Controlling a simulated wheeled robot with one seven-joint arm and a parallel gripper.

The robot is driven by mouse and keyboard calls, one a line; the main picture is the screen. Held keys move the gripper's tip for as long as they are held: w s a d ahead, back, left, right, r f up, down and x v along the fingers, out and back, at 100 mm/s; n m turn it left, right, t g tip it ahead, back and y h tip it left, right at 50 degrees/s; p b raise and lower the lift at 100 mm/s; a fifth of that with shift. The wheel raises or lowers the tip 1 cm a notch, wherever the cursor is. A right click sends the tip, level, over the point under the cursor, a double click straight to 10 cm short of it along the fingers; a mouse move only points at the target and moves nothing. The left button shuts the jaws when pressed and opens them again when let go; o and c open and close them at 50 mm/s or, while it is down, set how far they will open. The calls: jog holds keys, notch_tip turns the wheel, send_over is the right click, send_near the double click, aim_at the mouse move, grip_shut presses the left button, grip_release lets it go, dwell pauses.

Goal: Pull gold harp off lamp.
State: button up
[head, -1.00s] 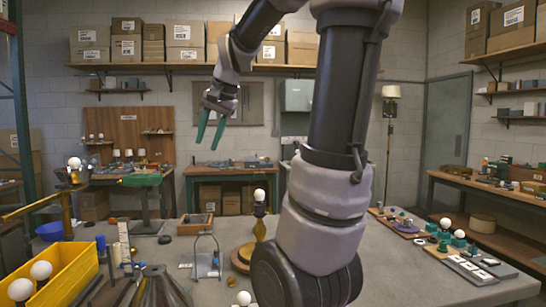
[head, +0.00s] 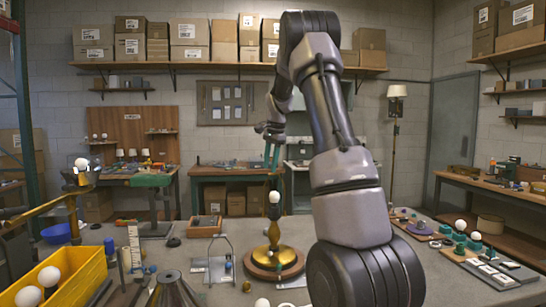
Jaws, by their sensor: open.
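A gold lamp (head: 273,236) with a dark socket and a white bulb (head: 275,197) stands upright on a round brown base (head: 274,264) in the middle of the workbench. I cannot make out a gold harp around the bulb at this size. My gripper (head: 271,162) has green fingers pointing down. In the picture it is just above the bulb, with a gap between the fingertips and the bulb. It is open and holds nothing visible. My arm comes in from the right and leaves the lamp in view.
A wire frame on a plate (head: 220,262) stands left of the lamp. A yellow bin (head: 72,278) with white bulbs is at the front left, near a brass arm (head: 40,207) with a bulb. Small parts lie on trays (head: 485,262) at the right. Bare bench lies behind the lamp.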

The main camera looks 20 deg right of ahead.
jog(key=x, duration=0.7)
jog(key=shift+f, duration=0.1)
grip_shut()
jog(key=shift+v, duration=0.85)
dwell(1.8)
jog(key=shift+w+a, duration=0.1)
jog(key=shift+a, duration=0.1)
jog(key=shift+s+a+r+t+h, duration=0.15)
jog(key=shift+s+a+t+h, duration=0.45)
jog(key=shift+s+a+t, duration=0.15)
jog(key=shift+s+a+r+t+h, duration=0.2)
jog(key=shift+s+a+t+h, duration=0.45)
jog(key=shift+s, duration=0.2)
